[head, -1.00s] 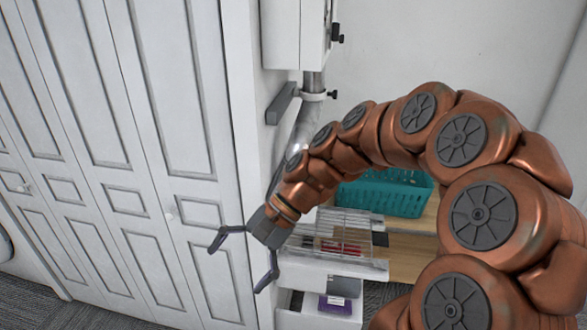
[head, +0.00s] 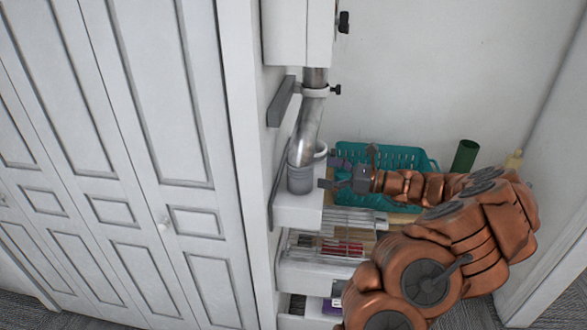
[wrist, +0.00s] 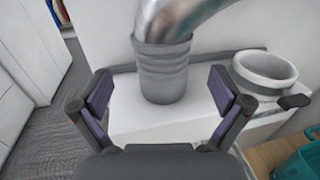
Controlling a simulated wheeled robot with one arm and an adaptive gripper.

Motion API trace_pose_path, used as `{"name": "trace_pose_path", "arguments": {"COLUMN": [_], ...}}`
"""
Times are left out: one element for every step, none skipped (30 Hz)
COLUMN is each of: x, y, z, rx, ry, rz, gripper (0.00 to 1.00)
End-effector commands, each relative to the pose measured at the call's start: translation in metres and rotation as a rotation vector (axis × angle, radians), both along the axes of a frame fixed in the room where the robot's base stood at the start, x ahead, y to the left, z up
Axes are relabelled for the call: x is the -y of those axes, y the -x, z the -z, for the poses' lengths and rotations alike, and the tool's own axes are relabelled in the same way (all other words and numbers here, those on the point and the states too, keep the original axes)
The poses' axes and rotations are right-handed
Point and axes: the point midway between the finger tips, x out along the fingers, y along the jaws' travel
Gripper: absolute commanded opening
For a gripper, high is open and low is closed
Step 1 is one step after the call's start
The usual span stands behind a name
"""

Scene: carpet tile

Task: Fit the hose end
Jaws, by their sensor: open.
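A silver hose (head: 308,125) hangs from a white unit on the wall and ends in a ribbed grey cuff (head: 299,180). The cuff also shows in the wrist view (wrist: 163,78), upright over a white ledge; I cannot tell whether it touches the ledge. A white round collar with an open top (wrist: 266,88) stands on the ledge to the right of the cuff, apart from it in the wrist view. In the head view the collar is partly hidden behind the cuff. My gripper (head: 328,172) is open and empty, its two fingers (wrist: 162,90) pointing toward the cuff, one to each side.
A teal basket (head: 385,155) stands on a wooden shelf beside my arm, with a green cylinder (head: 465,156) behind. Clear trays and drawers (head: 335,245) lie below the ledge. White panelled doors (head: 120,150) fill the left. A grey bracket (head: 282,102) sticks out by the hose.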

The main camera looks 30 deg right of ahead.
Motion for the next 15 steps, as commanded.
{"name": "trace_pose_path", "arguments": {"x": [0.001, 0.0, -0.002, -0.004, -0.006, -0.008, -0.009, -0.01, -0.012, -0.013, -0.015, -0.018, -0.021, -0.023, -0.027], "y": [-0.001, -0.003, -0.005, -0.008, -0.01, -0.013, -0.015, -0.016, -0.019, -0.021, -0.023, -0.027, -0.03, -0.033, -0.038], "z": [0.0, 0.0, 0.0, 0.0, -0.001, -0.001, -0.001, 0.0, 0.0, 0.0, 0.0, 0.0, 0.001, 0.002, 0.003], "rx": [-0.001, -0.001, -0.001, -0.001, -0.001, -0.001, -0.001, -0.001, -0.001, -0.001, -0.001, -0.001, -0.003, -0.004, -0.003], "ry": [-0.005, -0.007, -0.007, -0.007, -0.007, -0.007, -0.007, -0.007, -0.007, -0.006, -0.006, -0.005, -0.005, -0.005, -0.004], "rz": [0.005, 0.007, 0.007, 0.006, 0.005, 0.006, 0.007, 0.007, 0.008, 0.008, 0.007, 0.007, 0.006, 0.006, 0.006], "gripper": [1.0, 1.0, 1.0, 1.0, 1.0, 1.0, 1.0, 1.0, 1.0, 1.0, 1.0, 1.0, 1.0, 1.0, 1.0]}}
